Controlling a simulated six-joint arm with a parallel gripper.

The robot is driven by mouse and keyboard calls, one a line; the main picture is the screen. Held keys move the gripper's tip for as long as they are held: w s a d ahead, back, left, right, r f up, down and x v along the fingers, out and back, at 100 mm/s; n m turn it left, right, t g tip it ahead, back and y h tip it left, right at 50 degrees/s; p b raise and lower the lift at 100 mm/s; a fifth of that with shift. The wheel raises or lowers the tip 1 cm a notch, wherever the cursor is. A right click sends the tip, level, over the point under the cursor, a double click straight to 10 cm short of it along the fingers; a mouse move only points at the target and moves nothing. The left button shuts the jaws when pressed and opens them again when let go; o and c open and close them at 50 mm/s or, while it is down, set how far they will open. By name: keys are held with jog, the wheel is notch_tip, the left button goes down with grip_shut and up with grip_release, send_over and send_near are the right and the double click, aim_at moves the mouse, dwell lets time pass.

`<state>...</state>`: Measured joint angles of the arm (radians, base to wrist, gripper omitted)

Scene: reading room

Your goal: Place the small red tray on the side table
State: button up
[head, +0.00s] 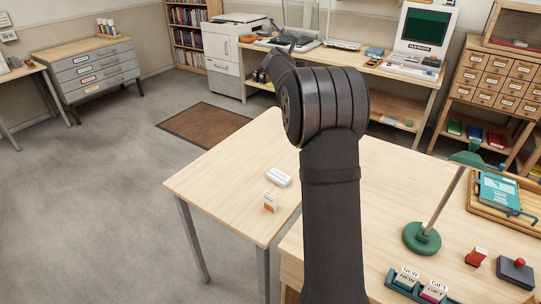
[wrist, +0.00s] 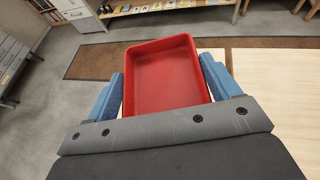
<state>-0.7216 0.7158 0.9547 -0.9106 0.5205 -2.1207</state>
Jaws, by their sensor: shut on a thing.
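The small red tray (wrist: 166,78) is empty and shows in the wrist view between the two blue fingers of my gripper (wrist: 163,70). The fingers are shut on its left and right sides. The tray looks level and its open side faces up. A pale wooden side table (head: 225,175) with grey legs stands in the middle of the head view. Pale wood (wrist: 275,85) also shows to the right of the tray in the wrist view. In the head view my arm hides the gripper and tray.
The table's left part is clear. At right, a desk holds a green lamp (head: 422,238) and a card holder (head: 418,287). A brown mat (head: 203,124) lies behind.

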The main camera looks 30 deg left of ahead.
jog(key=s+a+n+y, duration=0.1)
jog(key=s+a+y, duration=0.1)
jog(key=s+a, duration=0.35)
send_over(246, 159)
jog(key=f, duration=3.2)
jog(key=shift+w+d+f, duration=0.15)
jog(key=shift+w+f, duration=0.05)
jog(key=shift+f, duration=0.15)
jog(key=shift+f+h, duration=0.15)
jog(key=shift+h, duration=0.15)
jog(key=shift+f, duration=1.9)
jog(key=shift+f, duration=0.15)
jog(key=o, duration=1.1)
jog(key=shift+s, duration=0.1)
jog(key=shift+c, duration=0.2)
